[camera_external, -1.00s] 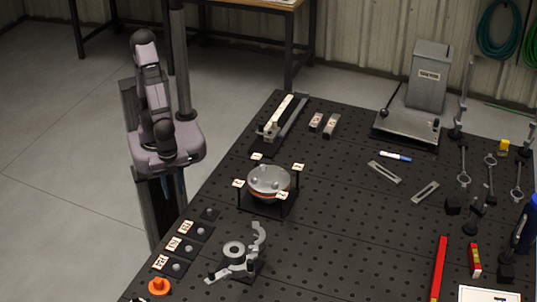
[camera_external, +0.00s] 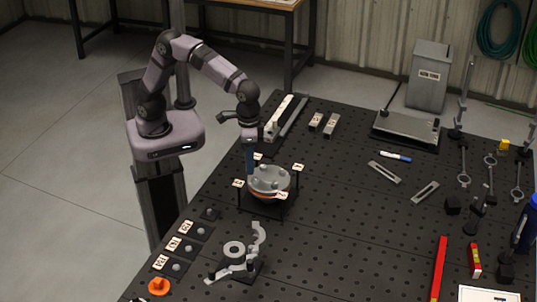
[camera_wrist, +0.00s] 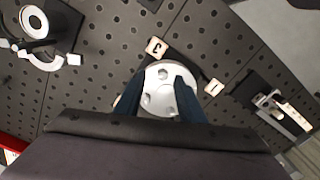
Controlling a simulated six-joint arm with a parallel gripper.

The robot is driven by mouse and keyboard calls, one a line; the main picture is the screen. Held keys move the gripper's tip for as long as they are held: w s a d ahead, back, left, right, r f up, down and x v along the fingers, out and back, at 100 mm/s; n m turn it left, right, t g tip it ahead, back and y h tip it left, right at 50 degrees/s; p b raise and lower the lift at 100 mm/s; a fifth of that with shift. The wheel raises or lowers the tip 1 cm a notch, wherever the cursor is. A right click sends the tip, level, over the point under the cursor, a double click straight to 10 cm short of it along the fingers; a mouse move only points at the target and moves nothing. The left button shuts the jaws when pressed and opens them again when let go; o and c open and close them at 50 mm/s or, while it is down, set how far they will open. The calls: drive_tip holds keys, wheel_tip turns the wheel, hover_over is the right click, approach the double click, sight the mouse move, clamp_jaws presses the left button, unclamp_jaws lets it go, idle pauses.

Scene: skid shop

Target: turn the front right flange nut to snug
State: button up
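The round silver flange (camera_external: 268,180) sits on a dark square stand, with an orange-red band under its rim and small numbered tags around it. Several raised nuts show on its top; which one is the front right nut I cannot tell for sure. My gripper (camera_external: 250,172) points down with blue fingers at the flange's back left edge. In the wrist view the flange (camera_wrist: 161,82) shows between my fingers, and my gripper (camera_wrist: 158,97) is open and empty. The fingers hide parts of the flange's sides.
A fixture with a grey ring and curved jaw (camera_external: 236,252) stands in front of the flange. Labelled blocks (camera_external: 182,245) and an orange knob (camera_external: 158,287) lie along the left edge. A long rail (camera_external: 285,118) is behind.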

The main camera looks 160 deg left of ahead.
sight(256, 178)
drive_tip(key=shift+a+r+n, duration=0.25)
drive_tip(key=shift+a, duration=0.3)
drive_tip(key=shift+a+r+n, duration=0.2)
drive_tip(key=shift+a+n, duration=0.05)
drive_tip(key=shift+a, duration=0.3)
drive_tip(key=shift+d+f+p, duration=0.1)
drive_tip(key=shift+f+p, duration=1)
drive_tip(key=shift+f, duration=2.55)
clamp_jaws()
